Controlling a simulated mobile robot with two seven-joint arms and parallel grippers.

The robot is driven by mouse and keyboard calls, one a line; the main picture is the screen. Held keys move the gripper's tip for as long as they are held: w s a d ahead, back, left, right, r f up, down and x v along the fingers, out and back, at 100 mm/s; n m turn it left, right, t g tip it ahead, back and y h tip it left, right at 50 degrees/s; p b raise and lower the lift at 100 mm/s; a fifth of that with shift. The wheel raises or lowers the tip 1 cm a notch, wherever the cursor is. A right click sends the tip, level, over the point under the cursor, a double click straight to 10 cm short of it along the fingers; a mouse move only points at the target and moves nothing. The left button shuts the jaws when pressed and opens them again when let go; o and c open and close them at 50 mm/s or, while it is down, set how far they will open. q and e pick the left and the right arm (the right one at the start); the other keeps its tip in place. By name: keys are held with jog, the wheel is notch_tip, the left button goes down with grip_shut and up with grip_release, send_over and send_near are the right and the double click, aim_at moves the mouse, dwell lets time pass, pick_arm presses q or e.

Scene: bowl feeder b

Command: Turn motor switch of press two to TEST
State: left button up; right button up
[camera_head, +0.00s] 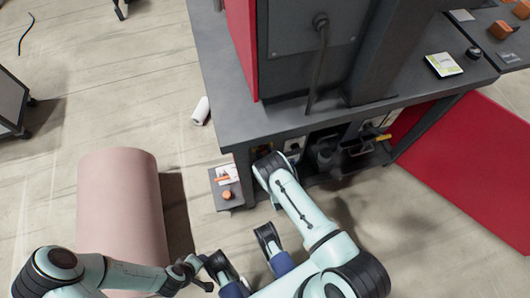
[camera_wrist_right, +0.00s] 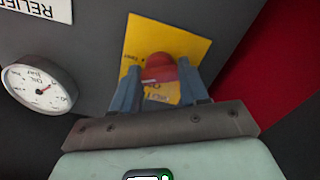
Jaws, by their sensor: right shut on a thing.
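A red knob (camera_wrist_right: 161,67) sits on a yellow plate (camera_wrist_right: 195,45) with a small TEST marking on its left side, in the right wrist view. My right gripper (camera_wrist_right: 160,78) has its two blue fingers on both sides of the knob and is shut on it. The lower part of the plate's lettering is partly hidden. In the head view my right arm reaches the cabinet front under the dark table (camera_head: 228,124), and its fingers are hidden there. My left gripper (camera_head: 243,252) is near the bottom middle, fingers apart and empty.
A round white gauge (camera_wrist_right: 40,87) is left of the plate. A red panel (camera_head: 470,150) stands right of the cabinet. A small shelf (camera_head: 225,203) with an orange button juts out at the left.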

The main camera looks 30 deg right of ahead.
pick_arm(q)
jog(key=shift+s+d+r, duration=0.2)
jog(key=shift+s+r, duration=0.1)
jog(key=shift+s, duration=0.15)
pick_arm(e)
jog(key=m, duration=0.5)
jog(key=shift+m, duration=0.3)
jog(key=o, duration=1.1)
jog(key=shift+c, duration=0.2)
pick_arm(q)
jog(key=s+d+r+g+h+p, duration=0.1)
jog(key=s+d+r+g+p, duration=0.1)
jog(key=s+r+p, duration=0.5)
jog(key=shift+d+r+m+g+p, duration=0.3)
jog(key=shift+r+g+p, duration=0.15)
jog(key=shift+p, duration=0.3)
pick_arm(e)
jog(key=v, duration=1.3)
jog(key=shift+s, duration=0.2)
